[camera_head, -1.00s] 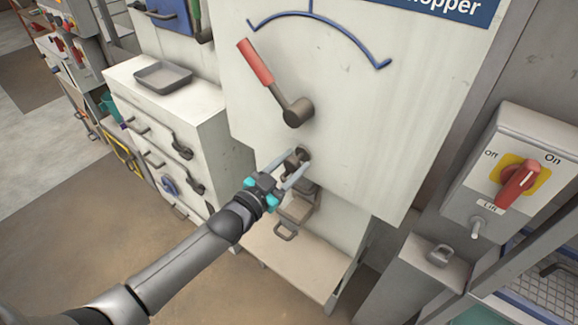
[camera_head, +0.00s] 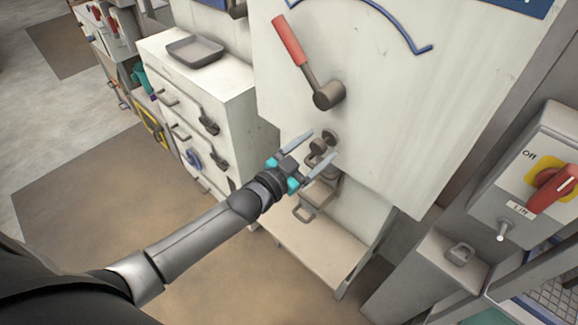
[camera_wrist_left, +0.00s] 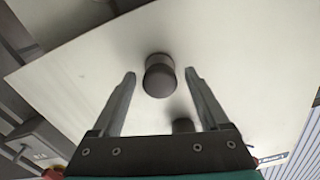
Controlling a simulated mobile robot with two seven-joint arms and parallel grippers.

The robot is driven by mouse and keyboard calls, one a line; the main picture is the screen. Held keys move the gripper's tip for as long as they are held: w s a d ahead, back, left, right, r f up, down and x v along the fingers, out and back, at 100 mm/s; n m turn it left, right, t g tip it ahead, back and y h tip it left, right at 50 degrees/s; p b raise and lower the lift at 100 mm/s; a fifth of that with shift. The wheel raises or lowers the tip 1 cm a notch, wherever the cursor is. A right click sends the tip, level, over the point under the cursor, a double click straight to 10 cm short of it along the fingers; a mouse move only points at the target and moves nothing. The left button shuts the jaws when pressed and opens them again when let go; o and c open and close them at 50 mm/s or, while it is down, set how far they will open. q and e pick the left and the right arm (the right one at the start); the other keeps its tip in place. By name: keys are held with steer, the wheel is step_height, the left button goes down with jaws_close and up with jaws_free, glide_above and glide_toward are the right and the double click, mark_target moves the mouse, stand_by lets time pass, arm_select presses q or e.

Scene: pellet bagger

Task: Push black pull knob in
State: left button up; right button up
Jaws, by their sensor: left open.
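The black pull knob (camera_head: 319,148) sticks out of the pale front panel of the hopper cabinet, below the red-handled lever. In the left wrist view the dark round knob (camera_wrist_left: 159,80) shows between my two fingertips, with gaps on both sides. My left gripper (camera_head: 322,143) is open at the knob, one finger above it and one below it in the head view. It holds nothing; the open fingers also show in the left wrist view (camera_wrist_left: 160,74). I cannot tell how far the knob sticks out. My right gripper is in neither view.
The red-handled lever (camera_head: 295,48) is above the knob. A spout with a handle (camera_head: 306,210) sits just below my gripper, over a shelf (camera_head: 315,243). A drawer cabinet (camera_head: 231,100) stands to the left. A lift switch box (camera_head: 535,175) is at the right.

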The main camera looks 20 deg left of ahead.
arm_select(q)
steer(key=v, duration=1.4)
steer(key=shift+r, duration=0.1)
